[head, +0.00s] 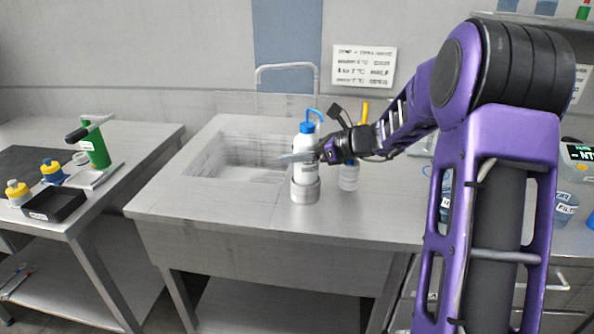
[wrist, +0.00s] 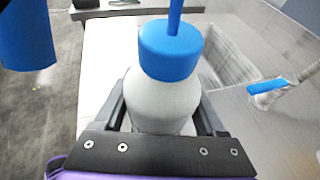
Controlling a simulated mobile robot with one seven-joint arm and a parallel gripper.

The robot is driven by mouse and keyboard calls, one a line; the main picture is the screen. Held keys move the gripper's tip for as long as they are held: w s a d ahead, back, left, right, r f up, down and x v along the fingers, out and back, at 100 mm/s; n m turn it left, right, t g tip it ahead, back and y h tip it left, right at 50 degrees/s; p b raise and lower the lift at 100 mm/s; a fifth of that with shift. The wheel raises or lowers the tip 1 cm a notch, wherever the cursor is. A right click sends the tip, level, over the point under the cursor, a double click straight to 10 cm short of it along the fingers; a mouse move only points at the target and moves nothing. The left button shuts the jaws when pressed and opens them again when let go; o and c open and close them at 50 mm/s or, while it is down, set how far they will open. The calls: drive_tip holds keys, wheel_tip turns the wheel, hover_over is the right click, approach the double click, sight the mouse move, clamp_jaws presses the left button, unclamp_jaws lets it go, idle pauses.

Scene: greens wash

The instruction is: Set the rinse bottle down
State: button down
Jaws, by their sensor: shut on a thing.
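The rinse bottle (head: 306,172) is white with a blue cap and a bent blue spout. It stands upright at the sink's front right corner. My gripper (head: 304,157) reaches in from the right and is shut around the bottle's upper body. In the wrist view the bottle (wrist: 162,100) fills the space between my two fingers, below its blue cap.
A clear bottle with a yellow top (head: 349,178) stands close behind my gripper. The sink basin (head: 215,165) opens to the left. Bare steel counter (head: 240,215) lies in front.

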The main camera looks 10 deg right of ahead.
sight(298, 166)
wheel_tip(298, 166, down, 4)
drive_tip(key=shift+f+b, duration=0.1)
drive_tip(key=shift+b, duration=0.25)
unclamp_jaws()
drive_tip(key=shift+s+d+r, duration=0.1)
drive_tip(key=shift+d+r, duration=0.1)
drive_tip(key=shift+d, duration=0.05)
drive_tip(key=p+v, duration=0.1)
drive_tip(key=v, duration=1)
drive_tip(key=shift+s+d, duration=0.15)
drive_tip(key=shift+s, duration=0.05)
drive_tip(key=shift+f, duration=0.1)
